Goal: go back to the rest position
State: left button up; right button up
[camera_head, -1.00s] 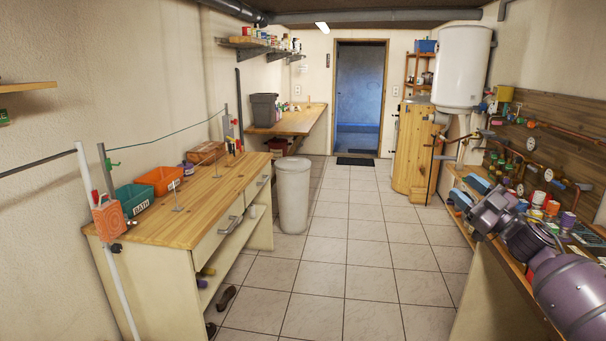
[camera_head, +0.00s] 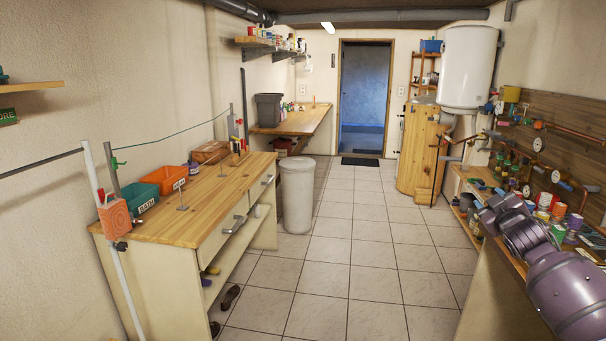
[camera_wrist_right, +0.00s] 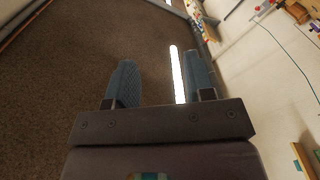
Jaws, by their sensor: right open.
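My right arm comes in from the lower right of the head view, over the right workbench. My right gripper (camera_head: 484,196) is at its far end, small and partly hidden by my wrist. In the right wrist view the gripper (camera_wrist_right: 161,75) is open, with two blue-grey fingers apart and nothing between them. Behind the fingers are the dark brown ceiling and a bright light strip. My left gripper is not in view.
The right workbench (camera_head: 463,183) carries cans and jars near my arm, below copper pipes. A wooden bench (camera_head: 190,226) with an orange bin (camera_head: 165,179) stands at left. A pale bin (camera_head: 296,195) stands beside it. The tiled floor (camera_head: 345,235) between is clear.

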jog(key=s+a+f+g+y, duration=0.1)
jog(key=s+a+f, duration=0.3)
jog(key=f, duration=0.5)
jog(key=s+a+f+m+g, duration=0.1)
jog(key=s+a+f, duration=0.1)
jog(key=s+f, duration=0.55)
jog(key=s+a+f+g+y, duration=0.1)
jog(key=s+a+f, duration=0.3)
jog(key=f, duration=0.5)
jog(key=s+a+f+m+g, duration=0.1)
jog(key=s+a+f, duration=0.2)
jog(key=s, duration=0.6)
jog(key=s+a+f+m+g+b, duration=0.1)
jog(key=s+f, duration=0.4)
jog(key=s, duration=0.5)
jog(key=s+a+f+m+g+b, duration=0.1)
jog(key=s+a+f, duration=0.3)
jog(key=s, duration=0.6)
jog(key=shift+a+f+m+g, duration=0.3)
jog(key=shift+a+f+m, duration=0.05)
jog(key=shift+a+m, duration=0.35)
